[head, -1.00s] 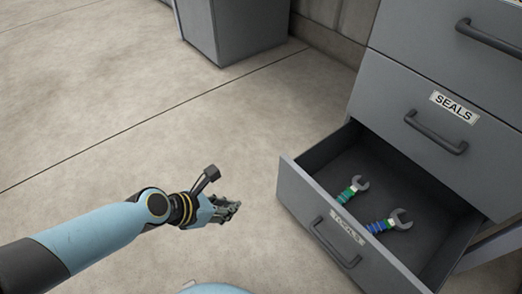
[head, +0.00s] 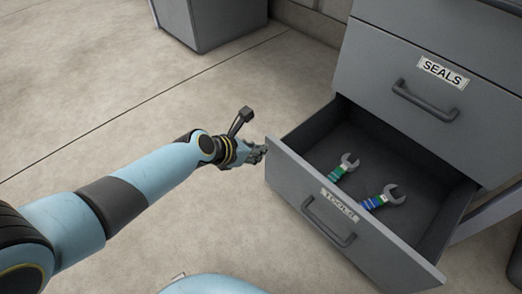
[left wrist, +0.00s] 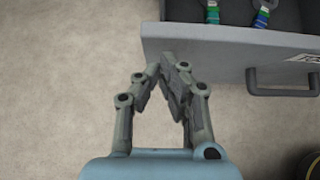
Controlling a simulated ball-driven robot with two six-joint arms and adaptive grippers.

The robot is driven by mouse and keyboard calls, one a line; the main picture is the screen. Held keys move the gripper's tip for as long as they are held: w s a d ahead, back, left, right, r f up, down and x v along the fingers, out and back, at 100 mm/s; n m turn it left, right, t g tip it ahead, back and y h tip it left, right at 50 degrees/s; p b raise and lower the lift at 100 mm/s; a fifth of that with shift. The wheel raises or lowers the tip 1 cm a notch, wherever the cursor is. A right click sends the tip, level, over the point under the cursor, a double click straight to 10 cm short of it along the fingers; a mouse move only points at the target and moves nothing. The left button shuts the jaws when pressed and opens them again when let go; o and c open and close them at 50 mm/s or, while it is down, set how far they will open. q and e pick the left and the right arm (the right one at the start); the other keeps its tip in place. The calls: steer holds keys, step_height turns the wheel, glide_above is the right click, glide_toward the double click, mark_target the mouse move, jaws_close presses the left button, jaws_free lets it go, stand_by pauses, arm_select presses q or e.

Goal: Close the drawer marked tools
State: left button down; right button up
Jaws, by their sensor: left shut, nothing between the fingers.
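The drawer marked tools (head: 318,207) is pulled out at the bottom of the grey cabinet, with a dark bar handle (head: 327,222) and a label on its front. Two wrenches lie inside, one with a green grip (head: 343,168) and one with a blue grip (head: 383,197). My left gripper (head: 262,152) is shut and empty beside the left end of the drawer front. In the left wrist view its fingertips (left wrist: 165,66) are close to the left end of the drawer front (left wrist: 220,47); I cannot tell if they touch. My right gripper is not in view.
The drawer marked seals (head: 437,88) is shut above the open one. Another grey cabinet (head: 210,20) stands at the back left. The concrete floor (head: 90,110) to the left is clear.

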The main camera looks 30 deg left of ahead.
arm_select(q)
steer(key=shift+w+d, duration=0.2)
steer(key=shift+w, duration=0.4)
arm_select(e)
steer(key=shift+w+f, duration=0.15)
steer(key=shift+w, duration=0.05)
